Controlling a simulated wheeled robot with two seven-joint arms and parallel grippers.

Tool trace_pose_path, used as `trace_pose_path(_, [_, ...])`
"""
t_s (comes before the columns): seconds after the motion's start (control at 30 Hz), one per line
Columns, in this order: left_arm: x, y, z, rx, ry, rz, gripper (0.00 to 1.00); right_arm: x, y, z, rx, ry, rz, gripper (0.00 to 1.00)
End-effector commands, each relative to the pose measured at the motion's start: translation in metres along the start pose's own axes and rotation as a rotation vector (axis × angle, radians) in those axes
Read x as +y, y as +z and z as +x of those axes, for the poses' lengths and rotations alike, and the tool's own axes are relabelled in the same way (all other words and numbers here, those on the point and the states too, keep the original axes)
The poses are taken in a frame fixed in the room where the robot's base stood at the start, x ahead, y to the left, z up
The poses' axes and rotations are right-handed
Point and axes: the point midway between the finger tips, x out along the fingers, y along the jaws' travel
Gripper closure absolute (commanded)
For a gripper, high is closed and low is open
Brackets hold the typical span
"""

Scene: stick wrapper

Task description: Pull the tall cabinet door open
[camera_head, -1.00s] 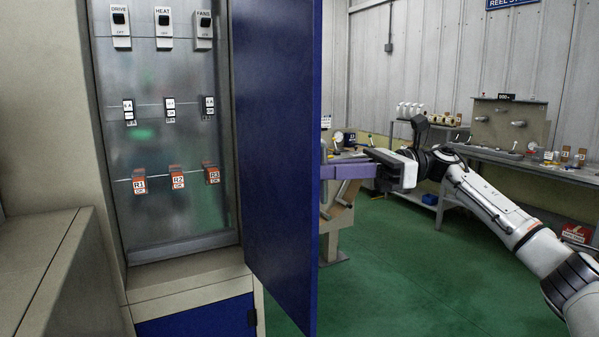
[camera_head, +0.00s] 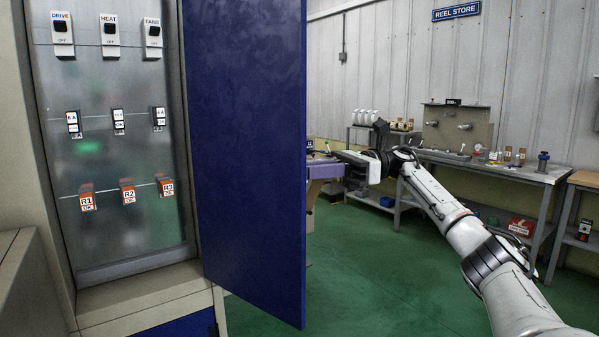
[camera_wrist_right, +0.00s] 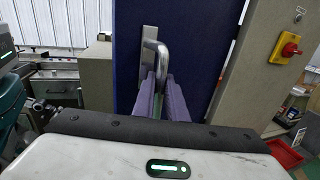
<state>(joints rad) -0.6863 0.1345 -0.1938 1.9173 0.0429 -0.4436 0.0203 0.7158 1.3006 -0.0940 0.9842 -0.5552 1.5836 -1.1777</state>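The tall cabinet door (camera_head: 250,150) is a dark blue panel standing well open, hinged on the cabinet's right side. In the right wrist view the blue door (camera_wrist_right: 125,70) carries a silver bar handle (camera_wrist_right: 161,60) on a metal plate. My right gripper (camera_wrist_right: 160,82) has its two purple fingers on either side of the handle's lower bar, closed on it. In the head view my right gripper (camera_head: 325,168) reaches behind the door's free edge, so its fingertips and the handle are hidden there. My left gripper is in neither view.
The cabinet interior (camera_head: 115,150) shows switches and labelled R1, R2 and R3 parts. A workbench (camera_head: 480,165) stands along the back wall. The green floor (camera_head: 390,270) right of the door is clear. The wrist view shows a red-knobbed yellow switch (camera_wrist_right: 290,48).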

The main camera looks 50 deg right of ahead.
Motion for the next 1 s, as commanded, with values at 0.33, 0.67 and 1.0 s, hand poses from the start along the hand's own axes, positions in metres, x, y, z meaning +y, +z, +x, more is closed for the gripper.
trace_pose_path(0.33, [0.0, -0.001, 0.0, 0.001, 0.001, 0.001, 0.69, 0.0, 0.001, 0.0, -0.003, -0.002, 0.001, 0.7])
trace_pose_path(0.67, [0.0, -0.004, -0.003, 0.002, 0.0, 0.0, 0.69, -0.002, 0.004, -0.037, -0.007, -0.006, -0.001, 0.7])
trace_pose_path(1.0, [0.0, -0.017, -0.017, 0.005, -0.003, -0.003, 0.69, -0.002, 0.006, -0.089, -0.008, -0.006, -0.002, 0.7])
